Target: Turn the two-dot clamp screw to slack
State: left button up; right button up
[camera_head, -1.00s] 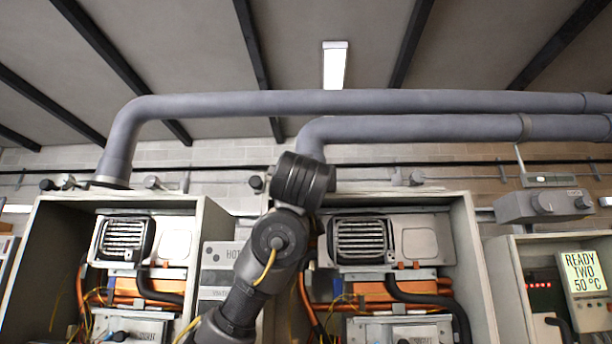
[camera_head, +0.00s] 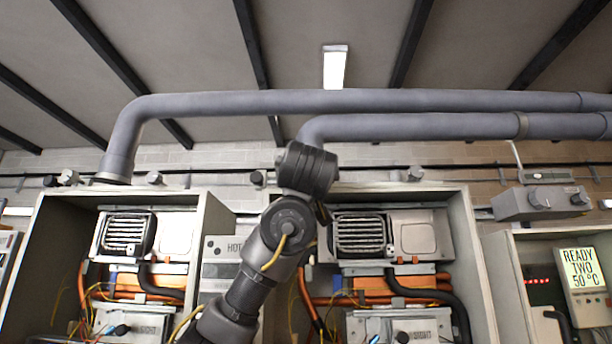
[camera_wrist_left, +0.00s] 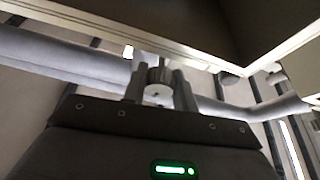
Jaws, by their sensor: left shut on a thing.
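My left arm rises in front of the right-hand open heater cabinet (camera_head: 462,255) in the head view, and its own links hide the left gripper there. My right gripper is not in view.
Two thick grey pipes run overhead, an upper one (camera_head: 350,102) and a lower one (camera_head: 420,127). A left cabinet (camera_head: 213,228) stands beside my arm. A panel reading "READY TWO 50 °C" (camera_head: 582,272) and a grey box with knobs (camera_head: 538,202) are at the right.

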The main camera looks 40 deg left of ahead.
pick_arm(q)
jog(key=o, duration=1)
jog(key=shift+c, duration=0.2)
jog(key=b+v, duration=0.6)
jog(key=v, duration=0.5)
jog(key=shift+b, duration=0.4)
jog(key=shift+a, duration=0.15)
